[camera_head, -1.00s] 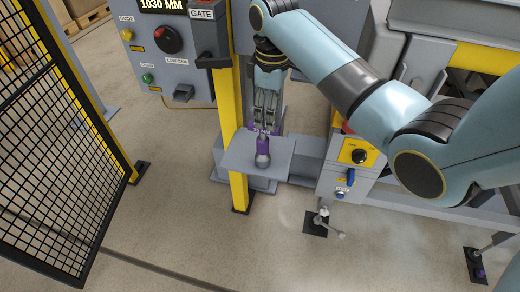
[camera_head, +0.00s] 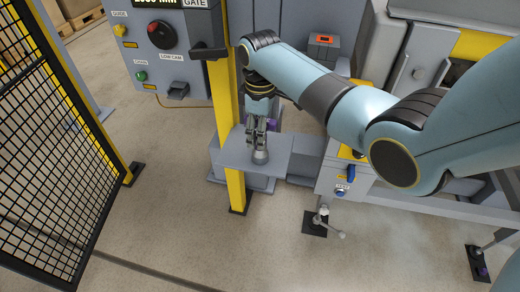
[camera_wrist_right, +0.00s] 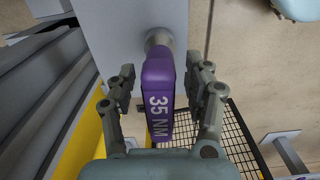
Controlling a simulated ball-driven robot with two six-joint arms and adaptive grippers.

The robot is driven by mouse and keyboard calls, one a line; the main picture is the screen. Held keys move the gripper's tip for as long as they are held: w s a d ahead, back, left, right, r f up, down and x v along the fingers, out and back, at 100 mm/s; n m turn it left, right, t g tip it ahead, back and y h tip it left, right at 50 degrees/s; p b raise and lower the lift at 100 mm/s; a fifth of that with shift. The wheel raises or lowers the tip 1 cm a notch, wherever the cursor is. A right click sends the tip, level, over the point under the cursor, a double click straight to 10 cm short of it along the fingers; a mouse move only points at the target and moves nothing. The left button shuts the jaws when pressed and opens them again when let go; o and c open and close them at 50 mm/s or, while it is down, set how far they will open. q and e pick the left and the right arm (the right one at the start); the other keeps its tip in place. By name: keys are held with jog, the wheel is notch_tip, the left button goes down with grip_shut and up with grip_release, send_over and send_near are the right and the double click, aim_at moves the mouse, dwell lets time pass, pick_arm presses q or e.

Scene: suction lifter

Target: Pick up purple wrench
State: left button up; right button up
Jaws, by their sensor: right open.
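The purple wrench (camera_wrist_right: 158,95) has a block-like purple body marked "35 NM" and a round grey metal end. In the head view its metal end (camera_head: 261,157) rests on the small grey shelf (camera_head: 228,157), with much of the purple part hidden behind my fingers. My right gripper (camera_head: 260,146) is over the wrench. In the right wrist view its open fingers (camera_wrist_right: 163,82) stand on both sides of the purple body, with gaps visible. My left gripper is not in view.
A black mesh fence (camera_head: 50,150) stands at left. A grey machine with a blue switch stands right of the shelf.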

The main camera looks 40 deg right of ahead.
jog(key=shift+c, duration=0.4)
grip_shut()
notch_tip(320, 180, up, 10)
jog(key=p, duration=0.3)
dwell(0.4)
jog(key=c, duration=0.7)
grip_release()
grip_shut()
